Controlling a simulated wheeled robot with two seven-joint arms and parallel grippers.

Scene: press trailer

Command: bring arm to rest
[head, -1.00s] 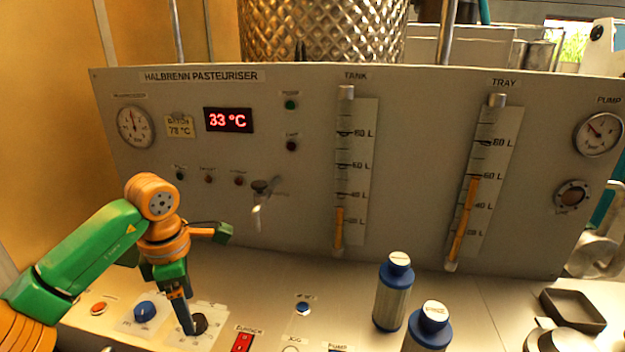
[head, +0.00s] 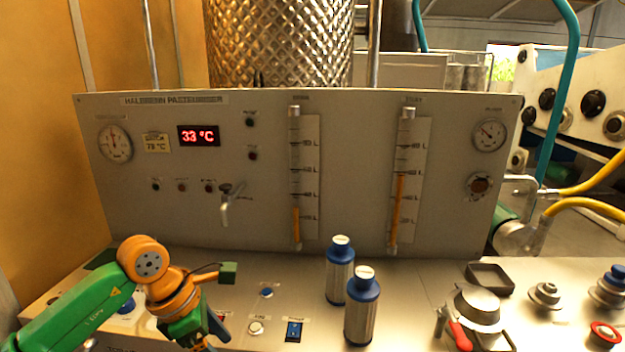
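My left arm (head: 150,262), green and orange, comes in from the lower left over the sloping control desk. Its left gripper (head: 204,340) points down at the picture's bottom edge, in front of the desk. Its fingertips are cut off or hidden, so I cannot tell whether it is open or shut, or whether it touches the desk. The arm covers part of the desk, including the black knob's place. A blue knob (head: 126,306) shows partly behind the arm. My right gripper is not in view.
The pasteuriser panel (head: 255,150) stands behind the desk, its display (head: 199,135) reading 33 °C. Two blue-capped bottles, one behind (head: 340,275) and one in front (head: 361,318), stand right of the arm.

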